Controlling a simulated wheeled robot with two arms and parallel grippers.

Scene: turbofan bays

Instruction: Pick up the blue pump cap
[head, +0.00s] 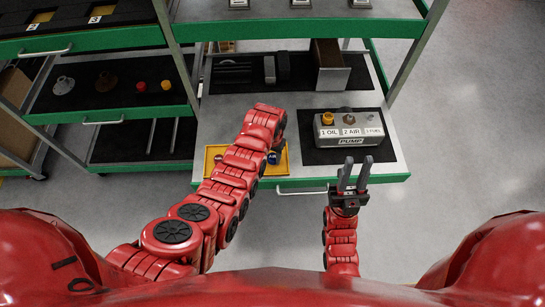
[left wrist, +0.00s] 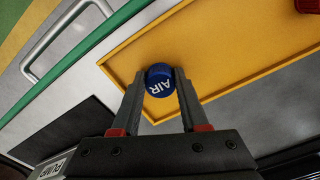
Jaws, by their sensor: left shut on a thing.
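The blue pump cap (left wrist: 160,80), marked AIR, is held between the fingertips of my left gripper (left wrist: 161,86), over the yellow tray. My left gripper is shut on its sides. In the head view my left arm hides most of this gripper, and a bit of blue (head: 272,157) shows beside it. The grey pump block (head: 350,134), marked 1 OIL, 2 AIR and a third port, stands on the black mat to the right. A yellow fitting sits at 1 OIL. My right gripper (head: 354,172) is open and empty in front of the bench.
The yellow tray (left wrist: 112,66) lies at the bench's front edge. A red thing (left wrist: 308,5) shows at its far corner. A green drawer front with a handle (head: 302,192) runs below. A grey box (head: 329,67) stands behind. Shelves with caps (head: 110,85) stand left.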

